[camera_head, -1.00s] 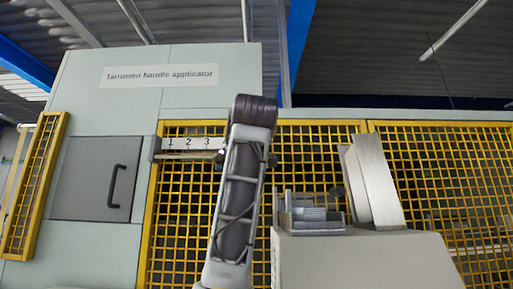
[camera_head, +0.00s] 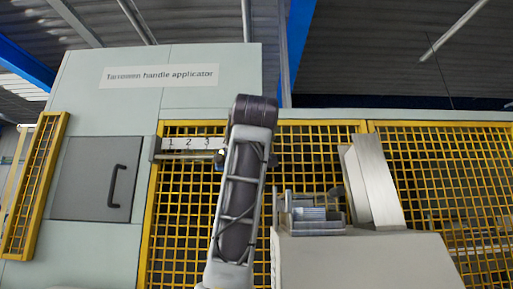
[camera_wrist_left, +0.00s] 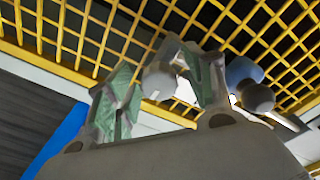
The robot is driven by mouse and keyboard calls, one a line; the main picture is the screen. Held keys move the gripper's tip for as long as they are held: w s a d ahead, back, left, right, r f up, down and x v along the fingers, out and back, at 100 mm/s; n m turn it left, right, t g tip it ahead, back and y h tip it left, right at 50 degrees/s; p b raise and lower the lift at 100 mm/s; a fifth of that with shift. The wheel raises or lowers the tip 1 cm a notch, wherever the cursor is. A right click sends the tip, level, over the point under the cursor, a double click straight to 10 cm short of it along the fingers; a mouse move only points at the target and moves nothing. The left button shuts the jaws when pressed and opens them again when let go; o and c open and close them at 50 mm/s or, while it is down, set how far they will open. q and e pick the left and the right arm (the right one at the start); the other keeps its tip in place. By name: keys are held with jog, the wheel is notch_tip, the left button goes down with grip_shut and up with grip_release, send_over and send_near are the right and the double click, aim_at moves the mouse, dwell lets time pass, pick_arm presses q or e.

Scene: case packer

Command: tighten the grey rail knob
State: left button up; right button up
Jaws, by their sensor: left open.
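In the left wrist view a light grey round knob (camera_wrist_left: 160,80) with a small pale mark sits in the gap between the fingertips of my left gripper (camera_wrist_left: 160,90). The gripper is open, its green-padded fingers on either side of the knob; I see no clear grip on it. A blue knob (camera_wrist_left: 242,70) and a dark grey round knob (camera_wrist_left: 258,97) are just right of the right finger, outside the jaws. In the head view my left forearm hides the gripper and most of the rail's right end. The numbered rail scale (camera_head: 190,143) shows left of the forearm. My right gripper is not in view.
Yellow mesh guards (camera_head: 440,180) stand behind the rail. A grey cabinet door with a black handle (camera_head: 115,186) is at the left. A beige machine housing (camera_head: 360,262) with a metal tray and slanted plates stands close right of my forearm.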

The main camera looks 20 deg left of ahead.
pick_arm(q)
jog(key=v, duration=1.2)
dwell(0.8)
